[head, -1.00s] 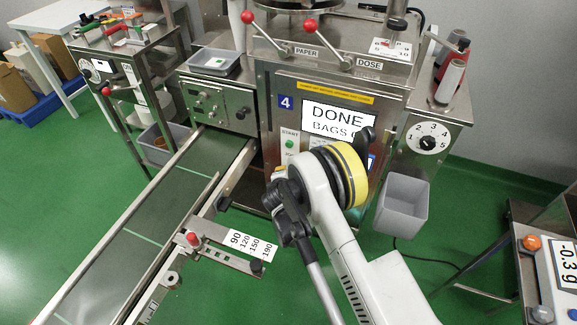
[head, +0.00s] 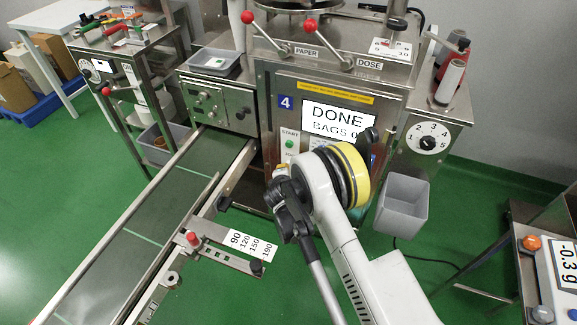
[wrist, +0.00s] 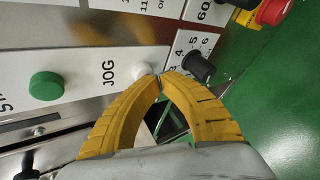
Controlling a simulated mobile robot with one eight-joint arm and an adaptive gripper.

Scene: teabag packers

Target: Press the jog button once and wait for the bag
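The white JOG button (wrist: 143,72) shows in the wrist view on a pale panel, beside the label JOG. My gripper (wrist: 160,78) has its yellow fingertips together, with nothing visible between them. The tips overlap the button's right edge in the picture; I cannot tell whether they touch it. In the head view my arm hides the JOG button and part of the panel. The machine's display (head: 338,118) reads DONE and BAGS 0. The conveyor belt (head: 192,178) shows no bag on its visible part.
A green START button (wrist: 46,86) lies left of JOG in the wrist view. A black knob (wrist: 198,67) and a red emergency button (wrist: 274,10) lie to the right. In the head view a grey bin (head: 403,207) hangs at the machine's right.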

